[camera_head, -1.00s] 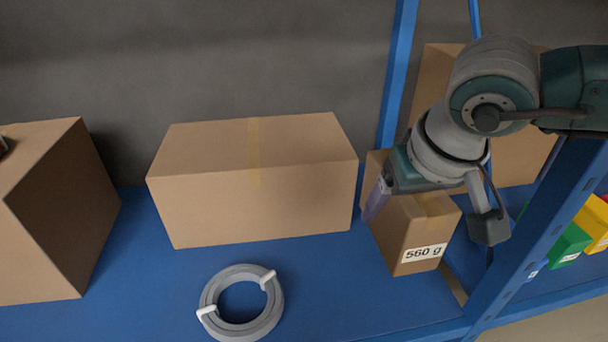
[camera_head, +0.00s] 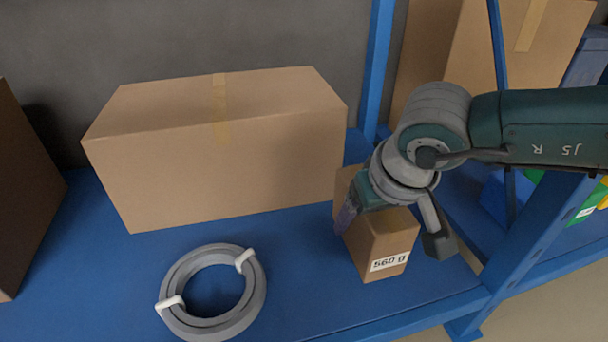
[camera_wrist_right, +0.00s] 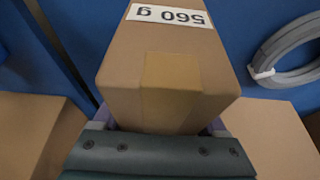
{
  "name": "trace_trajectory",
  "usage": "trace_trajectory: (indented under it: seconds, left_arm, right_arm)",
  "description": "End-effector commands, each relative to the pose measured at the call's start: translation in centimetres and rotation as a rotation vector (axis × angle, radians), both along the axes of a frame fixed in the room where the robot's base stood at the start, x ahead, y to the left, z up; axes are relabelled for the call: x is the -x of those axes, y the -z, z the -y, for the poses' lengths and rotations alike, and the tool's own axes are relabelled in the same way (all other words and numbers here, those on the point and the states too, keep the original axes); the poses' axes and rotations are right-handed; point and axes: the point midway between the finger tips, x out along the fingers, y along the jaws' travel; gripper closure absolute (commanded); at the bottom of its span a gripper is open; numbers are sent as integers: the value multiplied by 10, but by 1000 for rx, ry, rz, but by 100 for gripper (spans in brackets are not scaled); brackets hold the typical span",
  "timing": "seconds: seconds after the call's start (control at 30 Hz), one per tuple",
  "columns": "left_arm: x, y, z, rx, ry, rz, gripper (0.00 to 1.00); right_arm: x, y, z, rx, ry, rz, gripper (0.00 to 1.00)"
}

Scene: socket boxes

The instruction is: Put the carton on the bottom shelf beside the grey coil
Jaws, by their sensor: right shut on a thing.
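The small brown carton (camera_head: 388,245) with a "560 g" label is upright at the right part of the blue shelf in the head view. My right gripper (camera_head: 392,226) is above it and shut on it, one finger on each side. The carton also fills the middle of the right wrist view (camera_wrist_right: 165,65). I cannot tell whether its base touches the shelf. The grey coil (camera_head: 257,290) lies flat on the shelf to the left of the carton, with a gap between them. It also shows in the right wrist view (camera_wrist_right: 262,55). My left gripper is not in view.
A large taped box (camera_head: 230,150) stands behind the coil and carton. Another box (camera_head: 25,200) is at the left edge. A blue upright (camera_head: 535,245) stands close to the carton's right. Blue shelf surface (camera_head: 315,265) is clear between coil and carton.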

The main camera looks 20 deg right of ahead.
Motion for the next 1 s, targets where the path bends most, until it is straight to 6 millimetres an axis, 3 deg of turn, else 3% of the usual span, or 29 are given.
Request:
trace_trajectory:
  seconds: [0.17, 0.4, 0.77, 0.8, 1.0]
  left_arm:
    - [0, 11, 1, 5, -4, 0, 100]
    - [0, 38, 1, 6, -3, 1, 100]
    - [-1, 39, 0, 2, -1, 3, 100]
    - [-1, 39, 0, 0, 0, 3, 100]
    - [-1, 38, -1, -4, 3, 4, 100]
  right_arm:
    - [-1, 13, 0, -2, 1, 3, 100]
    - [-1, 48, -1, -3, 1, 1, 100]
    - [-1, 49, 0, -1, 1, 3, 100]
    - [0, 50, 0, 0, 1, 0, 24]
    - [0, 49, 0, 0, 1, 0, 2]
